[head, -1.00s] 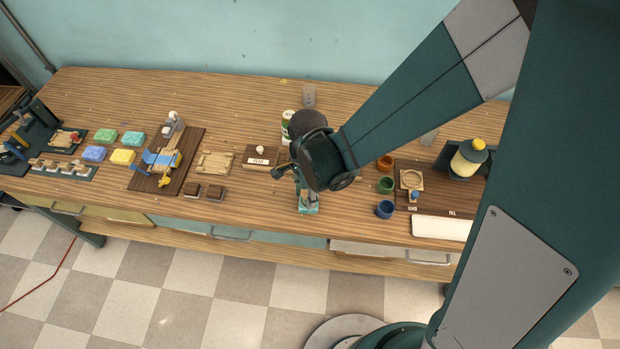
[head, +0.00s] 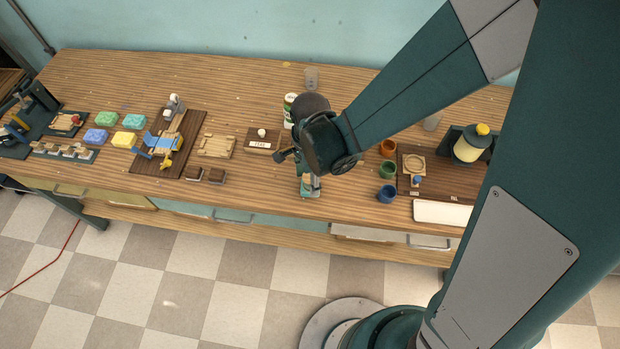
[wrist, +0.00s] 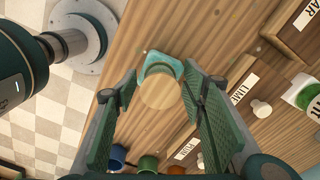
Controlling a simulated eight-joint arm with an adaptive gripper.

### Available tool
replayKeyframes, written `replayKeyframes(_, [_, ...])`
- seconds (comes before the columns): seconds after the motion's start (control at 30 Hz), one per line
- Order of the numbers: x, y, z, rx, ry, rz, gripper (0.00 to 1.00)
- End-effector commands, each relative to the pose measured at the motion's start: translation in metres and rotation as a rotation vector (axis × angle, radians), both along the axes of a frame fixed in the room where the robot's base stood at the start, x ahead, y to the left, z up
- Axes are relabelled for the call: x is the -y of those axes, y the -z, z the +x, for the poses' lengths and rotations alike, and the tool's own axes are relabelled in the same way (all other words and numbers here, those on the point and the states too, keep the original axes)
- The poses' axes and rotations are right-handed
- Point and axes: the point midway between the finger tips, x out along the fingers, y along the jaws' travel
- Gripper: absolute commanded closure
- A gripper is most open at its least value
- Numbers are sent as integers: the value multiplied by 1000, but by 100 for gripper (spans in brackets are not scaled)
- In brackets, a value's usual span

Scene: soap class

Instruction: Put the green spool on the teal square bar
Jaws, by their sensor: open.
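A teal square bar (wrist: 153,58) lies near the table's front edge, and it also shows below my arm in the head view (head: 308,194). In the wrist view a pale wooden cylinder (wrist: 160,91) stands over the bar and hides much of it. My gripper (wrist: 162,95) is open, with one finger on each side of the wooden cylinder and visible gaps between.
A brown board (head: 447,190) with a lantern-like yellow bottle (head: 468,148) and a white tray (head: 442,213) lies to the right. Labelled wooden blocks (head: 262,140) and a white-and-green can (head: 289,108) stand close to my gripper. Several coloured bars (head: 124,140) lie far left.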

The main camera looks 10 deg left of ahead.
Motion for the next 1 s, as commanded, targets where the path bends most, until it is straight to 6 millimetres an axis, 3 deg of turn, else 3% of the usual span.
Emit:
replayKeyframes(0.37, [0, -14, 0, 0, 0, 0, 58])
replayKeyframes(1.0, [0, -81, 0, 0, 0, 0, 58])
